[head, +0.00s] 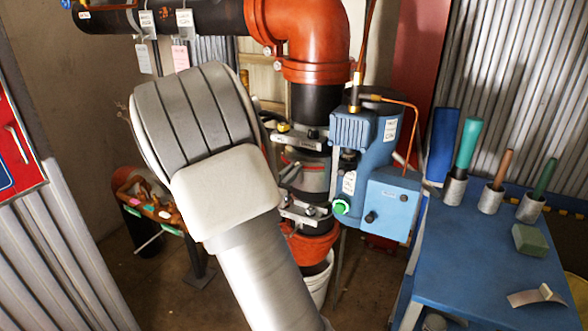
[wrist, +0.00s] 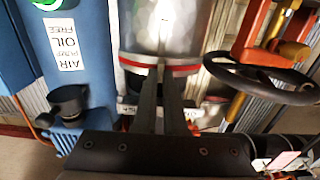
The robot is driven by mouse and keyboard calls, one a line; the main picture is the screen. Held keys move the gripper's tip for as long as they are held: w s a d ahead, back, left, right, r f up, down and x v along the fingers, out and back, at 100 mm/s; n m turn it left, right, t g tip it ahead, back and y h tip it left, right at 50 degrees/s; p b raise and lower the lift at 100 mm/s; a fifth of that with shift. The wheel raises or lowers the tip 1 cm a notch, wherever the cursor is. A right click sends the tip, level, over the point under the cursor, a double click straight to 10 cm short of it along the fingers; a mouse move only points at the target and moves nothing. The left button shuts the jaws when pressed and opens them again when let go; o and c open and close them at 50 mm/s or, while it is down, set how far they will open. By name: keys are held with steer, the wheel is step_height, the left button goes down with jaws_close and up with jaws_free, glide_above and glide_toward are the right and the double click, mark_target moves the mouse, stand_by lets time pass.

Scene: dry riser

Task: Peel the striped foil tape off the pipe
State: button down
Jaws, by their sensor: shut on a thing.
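The striped foil tape is a shiny silver band with a red stripe, wrapped around the upright pipe. In the head view the tape (head: 314,180) shows between two metal clamps, partly behind my arm. In the wrist view the tape (wrist: 165,30) fills the top middle, its red stripe along the near edge. My gripper (wrist: 160,74) has its two dark fingers close together at that edge, shut on the tape. The exact pinched piece is too small to see clearly. In the head view my arm hides the gripper. The pipe (head: 318,103) runs down from an orange elbow.
A blue pump unit (head: 376,150) stands close right of the pipe. A black handwheel (wrist: 262,78) is right of my fingers in the wrist view. A blue table (head: 480,255) with handled tools, a green block (head: 530,240) and a scraper (head: 536,295) stands at right.

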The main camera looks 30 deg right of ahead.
steer(key=p+v, duration=0.1)
steer(key=v, duration=0.6)
steer(key=shift+a, duration=0.15)
stand_by(0.7)
